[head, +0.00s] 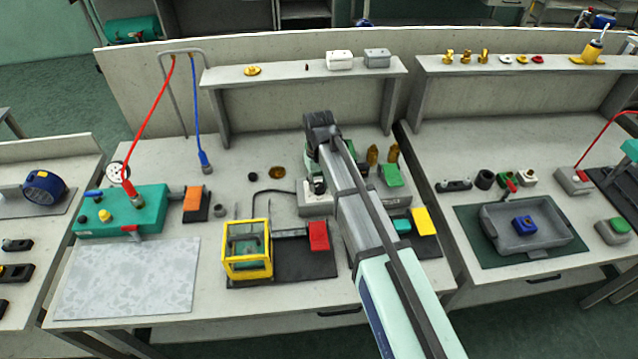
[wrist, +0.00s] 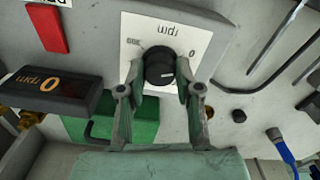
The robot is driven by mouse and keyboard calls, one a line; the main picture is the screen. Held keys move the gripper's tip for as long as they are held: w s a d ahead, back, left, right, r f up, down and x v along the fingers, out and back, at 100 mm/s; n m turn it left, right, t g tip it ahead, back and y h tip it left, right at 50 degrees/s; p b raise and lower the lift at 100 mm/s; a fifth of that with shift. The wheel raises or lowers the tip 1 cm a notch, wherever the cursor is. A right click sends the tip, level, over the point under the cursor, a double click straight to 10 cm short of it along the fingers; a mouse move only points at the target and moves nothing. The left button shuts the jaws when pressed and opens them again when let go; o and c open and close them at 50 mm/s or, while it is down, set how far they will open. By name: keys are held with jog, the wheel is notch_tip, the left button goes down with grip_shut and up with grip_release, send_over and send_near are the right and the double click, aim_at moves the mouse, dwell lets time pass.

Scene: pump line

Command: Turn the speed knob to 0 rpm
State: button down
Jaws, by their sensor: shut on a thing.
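The speed knob (wrist: 160,66) is black and round, on a white scale plate (wrist: 190,40) marked "rpm", with a 0 at the right in the wrist view. My gripper (wrist: 161,82) has one finger on each side of the knob and is shut on it. A dark display (wrist: 50,86) beside the plate shows an orange "0 rpm", upside down in this view. In the head view the grey housing (head: 312,204) stands on the middle bench, and my arm hides part of it. The knob's pointer direction is hard to read.
A yellow-framed box (head: 247,250) and a red block (head: 319,236) stand to the left front. Brass fittings (head: 372,155) and a green block (head: 391,176) stand to the right. A blue hose end (head: 205,160) hangs behind at left.

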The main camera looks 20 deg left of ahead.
aim_at(319, 185)
jog(key=shift+f+n, duration=0.1)
jog(key=shift+n, duration=0.6)
jog(key=shift+s, duration=0.1)
jog(key=c, duration=0.8)
grip_release()
notch_tip(319, 185, up, 12)
jog(key=shift+r, duration=0.1)
